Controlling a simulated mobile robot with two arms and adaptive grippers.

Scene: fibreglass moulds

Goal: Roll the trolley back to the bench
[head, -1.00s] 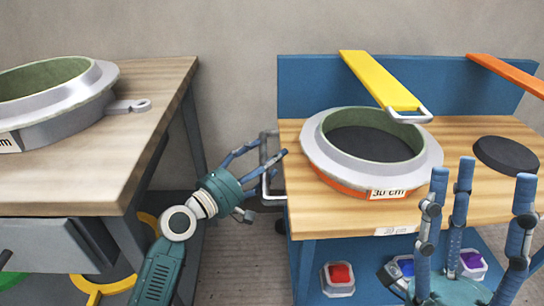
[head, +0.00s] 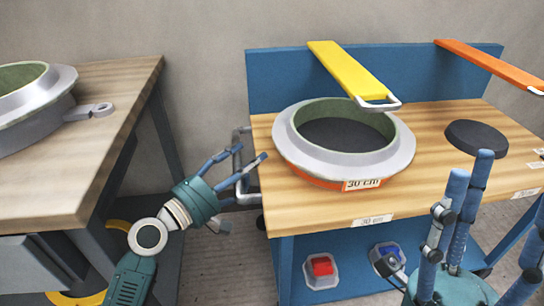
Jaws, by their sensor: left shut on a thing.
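The trolley (head: 440,150) has a wooden top, a blue frame and back panel, and a grey bar handle (head: 245,138) at its left end. My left gripper (head: 243,185) is shut on this handle, with its fingers around the bar. The bench (head: 112,110), with a wooden top and dark legs, stands at the left, with a gap between it and the trolley. My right gripper (head: 475,225) is at the lower right in front of the trolley, fingers up and spread, open and empty. It hides part of the trolley's lower shelf.
A ring mould (head: 290,140) labelled 30 cm and a dark disc (head: 475,138) stand on the trolley. Another ring mould (head: 60,105) sits on the bench. Grey floor shows in the gap.

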